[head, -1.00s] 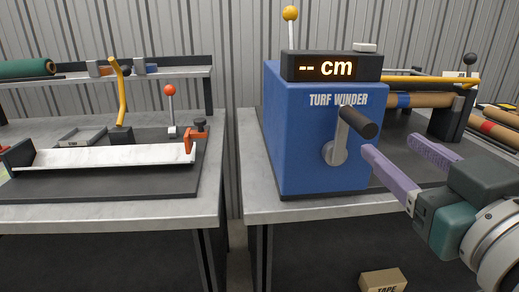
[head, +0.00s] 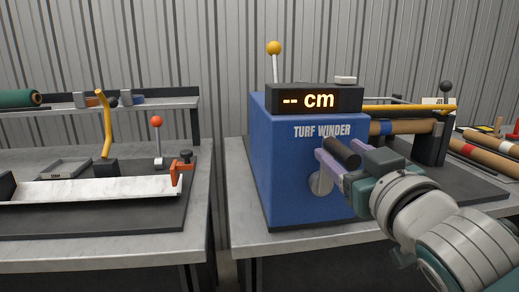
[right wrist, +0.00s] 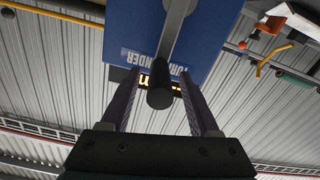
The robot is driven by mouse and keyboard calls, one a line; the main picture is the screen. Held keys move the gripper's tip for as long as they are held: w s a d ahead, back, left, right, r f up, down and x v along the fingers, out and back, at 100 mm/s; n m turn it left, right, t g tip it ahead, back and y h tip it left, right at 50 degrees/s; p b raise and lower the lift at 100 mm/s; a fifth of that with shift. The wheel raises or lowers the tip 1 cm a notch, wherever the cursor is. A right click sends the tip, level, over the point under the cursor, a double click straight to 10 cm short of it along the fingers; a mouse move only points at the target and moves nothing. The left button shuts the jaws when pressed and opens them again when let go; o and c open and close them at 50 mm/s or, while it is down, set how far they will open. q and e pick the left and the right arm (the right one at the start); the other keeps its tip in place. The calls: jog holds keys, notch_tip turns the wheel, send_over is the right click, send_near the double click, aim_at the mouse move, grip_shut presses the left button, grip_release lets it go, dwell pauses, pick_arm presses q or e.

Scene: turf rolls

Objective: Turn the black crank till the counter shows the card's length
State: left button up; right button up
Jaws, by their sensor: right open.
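The blue turf winder (head: 282,190) stands on the right bench, with its black crank handle (head: 342,152) on a grey arm on the front face. The counter (head: 315,99) on top shows "-- cm" in orange. My right gripper (head: 338,156) is open, with its purple fingers on either side of the crank handle. In the right wrist view the black handle (right wrist: 160,97) lies between the two spread fingers, with a gap visible on each side. No length card is readable; a small pale piece (head: 432,102) stands behind the winder on the right. My left gripper is out of view.
Cardboard-coloured rolls (head: 408,127) lie to the right of the winder beside a black-knobbed lever (head: 446,88). A yellow-knobbed lever (head: 274,48) rises behind the counter. The left bench (head: 100,250) holds a white trough, an orange clamp and a red-knobbed lever.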

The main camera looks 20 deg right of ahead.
grip_shut()
dwell(0.4)
dwell(0.9)
